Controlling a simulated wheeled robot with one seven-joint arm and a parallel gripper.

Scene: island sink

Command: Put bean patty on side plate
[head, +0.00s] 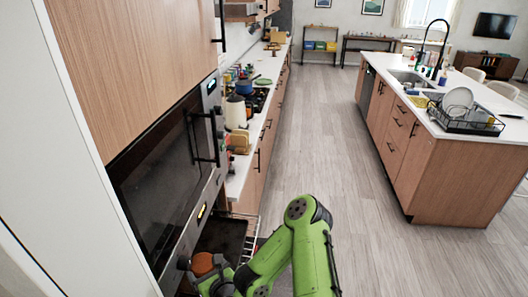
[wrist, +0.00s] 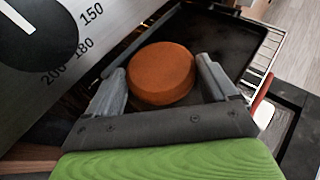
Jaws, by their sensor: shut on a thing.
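The bean patty (wrist: 160,76) is a round orange-brown disc. In the wrist view it sits between the two grey fingers of my gripper (wrist: 161,72), which is shut on it. The patty also shows in the head view (head: 203,263) at the bottom, beside my gripper (head: 214,280), close to the oven front. A dark baking tray (wrist: 226,38) lies below and beyond the patty; whether they touch is unclear. I cannot identify the side plate for certain; white plates (head: 458,99) stand in the rack on the island.
The oven tray (head: 223,238) sits on a pulled-out wire rack (head: 249,228). The oven panel with its knob (wrist: 35,28) is close at left of my gripper. A counter (head: 240,177) with several items runs beyond. The island (head: 450,190) stands right; the aisle floor is clear.

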